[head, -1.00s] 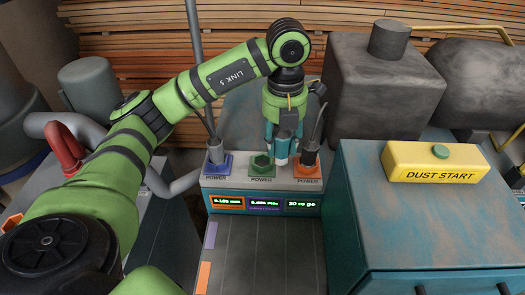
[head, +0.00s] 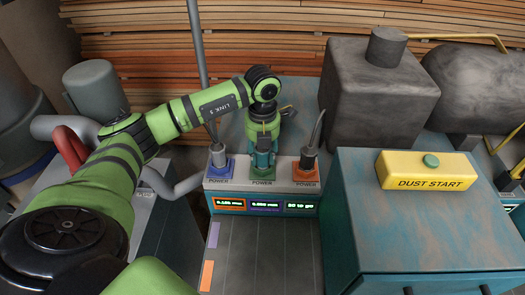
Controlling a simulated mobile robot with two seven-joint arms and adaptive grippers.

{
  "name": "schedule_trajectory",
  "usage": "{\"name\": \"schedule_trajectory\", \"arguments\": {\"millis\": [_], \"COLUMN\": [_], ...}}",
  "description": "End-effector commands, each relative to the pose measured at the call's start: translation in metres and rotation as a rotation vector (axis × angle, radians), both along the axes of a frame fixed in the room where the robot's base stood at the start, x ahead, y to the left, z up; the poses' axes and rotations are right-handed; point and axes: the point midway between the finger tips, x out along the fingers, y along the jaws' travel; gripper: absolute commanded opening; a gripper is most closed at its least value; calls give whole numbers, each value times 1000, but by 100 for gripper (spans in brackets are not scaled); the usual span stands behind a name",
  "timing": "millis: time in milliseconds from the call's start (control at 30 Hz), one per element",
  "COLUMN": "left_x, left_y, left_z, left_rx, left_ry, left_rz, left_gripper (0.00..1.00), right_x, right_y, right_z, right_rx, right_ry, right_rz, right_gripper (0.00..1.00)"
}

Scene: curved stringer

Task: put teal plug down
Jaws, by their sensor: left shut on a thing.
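My left gripper (head: 264,158) is shut on the teal plug (head: 263,145), directly over the green power socket (head: 263,173), the middle one of three on the grey panel. The fingers hide much of the plug. The plug looks upright and its lower end is at or just above the socket; I cannot tell whether it is seated. My right gripper is not in view.
A grey plug with a cable stands in the blue socket (head: 217,176) on the left, and another in the orange socket (head: 306,177) on the right, both close to my gripper. A teal cabinet (head: 440,232) with the yellow dust start box (head: 426,170) stands to the right.

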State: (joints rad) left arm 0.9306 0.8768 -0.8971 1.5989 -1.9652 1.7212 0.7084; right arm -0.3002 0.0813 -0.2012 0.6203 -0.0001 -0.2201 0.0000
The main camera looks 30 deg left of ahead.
Motion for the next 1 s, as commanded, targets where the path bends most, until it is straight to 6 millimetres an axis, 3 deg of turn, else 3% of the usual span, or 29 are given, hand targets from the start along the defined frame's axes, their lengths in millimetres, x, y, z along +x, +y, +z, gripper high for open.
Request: {"name": "schedule_trajectory", "arguments": {"millis": [167, 200, 233, 700, 1000], "left_x": [0, 0, 0, 1, 2], "left_y": [0, 0, 0, 0, -1], "left_z": [-4, -3, -3, 5, 66], "left_rx": [-1, -1, -1, -2, -2], "left_ry": [-1, 0, 0, -3, -8], "left_rz": [0, 0, 0, 0, 0], "left_gripper": [4, 52, 64, 64, 64], "right_x": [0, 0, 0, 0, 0], "right_y": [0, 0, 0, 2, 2], "right_z": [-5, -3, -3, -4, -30], "right_rx": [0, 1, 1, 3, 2], "right_ry": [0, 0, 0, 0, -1], "right_rz": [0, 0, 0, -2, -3], "right_gripper": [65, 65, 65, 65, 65]}}
